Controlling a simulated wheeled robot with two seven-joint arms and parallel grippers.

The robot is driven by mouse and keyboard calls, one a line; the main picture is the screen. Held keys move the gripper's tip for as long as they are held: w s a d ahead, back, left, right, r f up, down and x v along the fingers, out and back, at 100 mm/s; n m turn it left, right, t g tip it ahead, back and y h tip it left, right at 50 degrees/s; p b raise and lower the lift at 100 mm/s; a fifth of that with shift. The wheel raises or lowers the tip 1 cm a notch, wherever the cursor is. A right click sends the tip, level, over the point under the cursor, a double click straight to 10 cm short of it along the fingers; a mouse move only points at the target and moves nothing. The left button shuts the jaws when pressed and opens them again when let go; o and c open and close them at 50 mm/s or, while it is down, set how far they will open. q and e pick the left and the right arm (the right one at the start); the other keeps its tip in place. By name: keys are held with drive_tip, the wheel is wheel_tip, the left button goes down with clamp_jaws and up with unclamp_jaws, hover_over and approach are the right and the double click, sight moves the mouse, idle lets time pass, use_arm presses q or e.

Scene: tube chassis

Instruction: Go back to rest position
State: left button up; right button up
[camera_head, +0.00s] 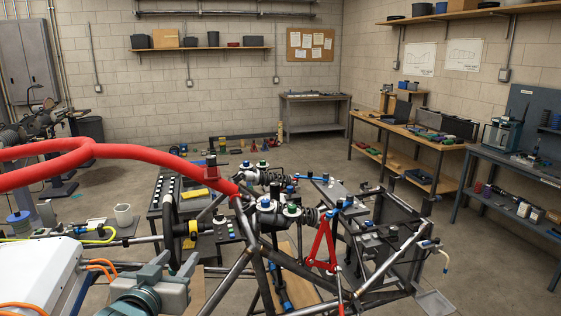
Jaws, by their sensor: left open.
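My left gripper (176,264) is at the lower left, grey, with its fingers apart and nothing seen between them. It is in front of and left of the tube chassis (262,270). The chassis is a frame of dark metal tubes in the lower middle, with a thick red padded tube (110,152) curving in from the left edge. A red wishbone-shaped part (322,248) hangs on its right side. Whether the gripper touches the chassis I cannot tell. My right gripper is not in view.
A dark table (168,197) with small parts stands behind the chassis. A wooden workbench (425,139) and a blue-grey bench (515,172) line the right wall. A dark bin (88,131) stands at the left. Open concrete floor (120,168) lies behind the red tube.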

use_arm(q)
drive_tip(key=s+f+g, duration=0.3)
drive_tip(key=s+f, duration=0.2)
drive_tip(key=f, duration=0.7)
drive_tip(key=s+f+m+g, duration=0.1)
drive_tip(key=s+f+g, duration=0.3)
drive_tip(key=s+f, duration=1.05)
drive_tip(key=s+f+g, duration=0.5)
drive_tip(key=s+f, duration=0.6)
drive_tip(key=s, duration=0.6)
wheel_tip(320, 180, down, 31)
drive_tip(key=g+b, duration=0.1)
drive_tip(key=b, duration=0.3)
drive_tip(key=s+a+f+b, duration=0.2)
drive_tip(key=s+f, duration=0.7)
drive_tip(key=f, duration=0.2)
drive_tip(key=s+a+f+g+b, duration=0.1)
drive_tip(key=s+f+b, duration=0.1)
drive_tip(key=s+f, duration=0.7)
wheel_tip(320, 180, down, 3)
drive_tip(key=shift+s+a+r+m+y, duration=0.2)
drive_tip(key=shift+s+a+m+y, duration=0.1)
drive_tip(key=shift+s+a, duration=0.05)
